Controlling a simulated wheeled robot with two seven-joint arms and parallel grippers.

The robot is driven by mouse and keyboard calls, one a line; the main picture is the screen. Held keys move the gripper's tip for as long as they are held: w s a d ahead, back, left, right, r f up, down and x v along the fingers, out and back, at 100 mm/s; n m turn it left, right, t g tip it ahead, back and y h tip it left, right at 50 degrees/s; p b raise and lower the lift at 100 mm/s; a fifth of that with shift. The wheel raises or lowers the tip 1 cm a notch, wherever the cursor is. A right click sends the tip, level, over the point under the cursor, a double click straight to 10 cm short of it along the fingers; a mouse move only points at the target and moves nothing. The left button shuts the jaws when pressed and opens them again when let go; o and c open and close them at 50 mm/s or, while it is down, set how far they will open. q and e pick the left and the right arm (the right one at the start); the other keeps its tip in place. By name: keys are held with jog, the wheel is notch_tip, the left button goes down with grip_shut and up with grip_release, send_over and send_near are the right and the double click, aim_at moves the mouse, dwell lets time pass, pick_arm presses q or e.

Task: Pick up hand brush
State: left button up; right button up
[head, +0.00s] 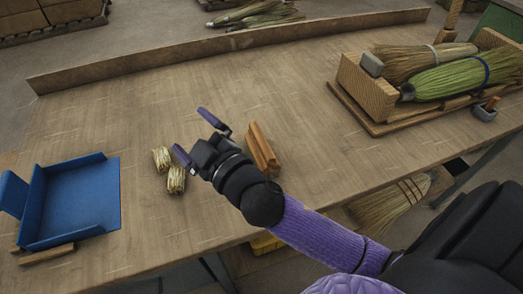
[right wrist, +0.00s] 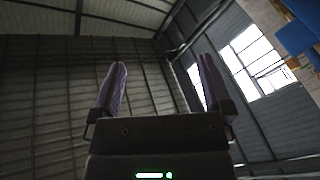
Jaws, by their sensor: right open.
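No hand brush is plain to me. A reddish-brown wooden block (head: 262,148), possibly the brush, lies on the workbench just right of my right gripper, and I see no bristles on it. A narrow wooden piece (head: 46,254) lies along the front of the blue dustpan (head: 82,197). My right gripper (head: 193,134) is open and empty above the bench, its fingers pointing to the left. In the right wrist view the two purple fingers (right wrist: 163,88) are apart with nothing between them. My left gripper is not in view.
Two short straw bundles (head: 162,159) (head: 176,180) lie just left of my right gripper. A wooden rack (head: 367,92) with large straw bundles stands at the right, beside a small grey cup (head: 485,111). A raised board (head: 230,42) edges the back. The bench's back middle is clear.

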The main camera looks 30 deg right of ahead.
jog(key=a+r+n+y, duration=0.4)
jog(key=r+n+y, duration=0.1)
jog(key=n+y, duration=0.2)
jog(key=n+g+h, duration=1)
jog(key=n+g, duration=0.7)
jog(key=g, duration=0.2)
send_over(262, 150)
jog(key=w+d, duration=0.1)
jog(key=w, duration=0.1)
jog(key=f, duration=0.9)
jog(key=shift+d, duration=0.2)
notch_tip(262, 150, down, 10)
jog(key=b, duration=0.4)
jog(key=shift+w, duration=0.1)
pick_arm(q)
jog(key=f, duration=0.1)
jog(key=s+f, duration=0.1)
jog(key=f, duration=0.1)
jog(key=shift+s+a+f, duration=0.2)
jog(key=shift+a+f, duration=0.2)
pick_arm(e)
jog(key=shift+r, duration=0.2)
